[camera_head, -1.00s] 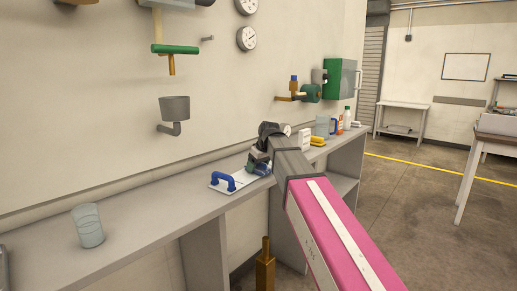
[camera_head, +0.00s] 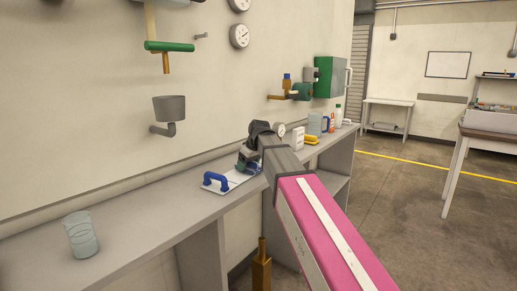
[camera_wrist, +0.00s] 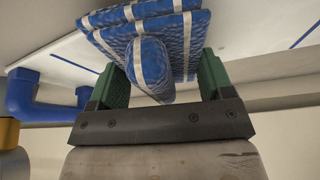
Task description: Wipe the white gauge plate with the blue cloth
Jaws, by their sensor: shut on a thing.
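The blue cloth (camera_wrist: 175,45), folded and crossed by white stripes, is between the green fingers of my gripper (camera_wrist: 163,80) in the wrist view. My gripper is shut on it. The white gauge plate (camera_head: 236,179) lies on the grey shelf in the head view, with a blue handle (camera_head: 215,181) at its left end. My gripper (camera_head: 247,164) is low over the plate's right part and hides some of it. In the wrist view the plate (camera_wrist: 55,42) is behind the cloth; I cannot tell whether they touch.
A ribbed clear cup (camera_head: 81,235) stands on the shelf (camera_head: 150,227) at the left. A white box (camera_head: 298,138), a yellow item (camera_head: 311,140) and bottles (camera_head: 337,117) stand to the right of my arm. A grey funnel (camera_head: 169,109) sticks out from the wall.

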